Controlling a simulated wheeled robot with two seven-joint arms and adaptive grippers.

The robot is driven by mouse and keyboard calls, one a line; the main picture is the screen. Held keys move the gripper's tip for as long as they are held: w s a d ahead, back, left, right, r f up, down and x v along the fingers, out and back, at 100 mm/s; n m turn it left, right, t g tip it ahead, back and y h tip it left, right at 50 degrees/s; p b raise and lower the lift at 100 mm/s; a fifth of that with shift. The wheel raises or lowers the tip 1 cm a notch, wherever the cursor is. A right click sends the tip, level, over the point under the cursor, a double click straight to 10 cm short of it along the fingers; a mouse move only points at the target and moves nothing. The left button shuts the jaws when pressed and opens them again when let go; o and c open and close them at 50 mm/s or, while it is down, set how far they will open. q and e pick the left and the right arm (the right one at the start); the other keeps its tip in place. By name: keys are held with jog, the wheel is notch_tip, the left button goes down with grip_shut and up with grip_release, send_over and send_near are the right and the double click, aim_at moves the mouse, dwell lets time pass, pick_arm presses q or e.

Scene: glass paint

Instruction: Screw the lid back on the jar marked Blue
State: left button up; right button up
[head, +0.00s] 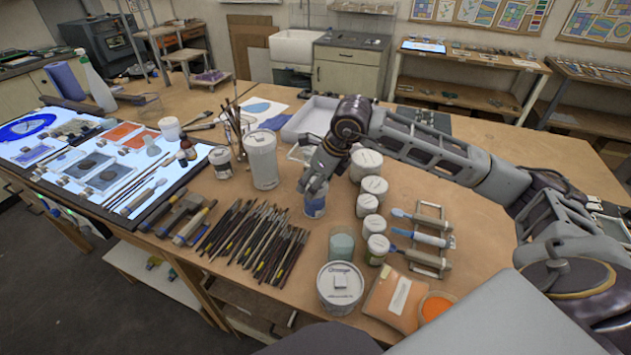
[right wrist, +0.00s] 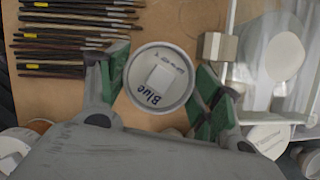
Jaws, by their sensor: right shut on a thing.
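The jar marked Blue (head: 314,208) stands upright on the wooden table, with blue showing through its clear side. My right gripper (head: 314,186) reaches down over its top from the right. In the right wrist view the round pale lid (right wrist: 160,78), marked "Blue" and with a square knob, lies between the green finger pads of my right gripper (right wrist: 160,92). The gripper is shut on the lid. The lid is at the jar's mouth, but I cannot tell whether it is seated or threaded. The fingers hide the jar's rim in the head view. My left gripper is not in view.
Several brushes (head: 255,238) lie left of the jar. A white-lidded Orange jar (head: 340,287) and a pale green jar (head: 342,244) stand in front. Several lidded jars (head: 367,205) stand close on the right. A tall white container (head: 262,160) stands behind left.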

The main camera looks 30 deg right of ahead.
dwell(0.5)
jog(key=shift+f, duration=0.1)
dwell(0.4)
jog(key=shift+b, duration=0.35)
jog(key=shift+b, duration=0.3)
dwell(0.8)
jog(key=shift+f+b, duration=0.35)
jog(key=shift+b, duration=0.2)
dwell(0.4)
jog(key=shift+f+b, duration=0.25)
jog(key=shift+b, duration=0.1)
dwell(0.7)
jog(key=shift+f+b, duration=0.25)
jog(key=shift+b, duration=0.2)
dwell(1.6)
jog(key=shift+m, duration=0.3)
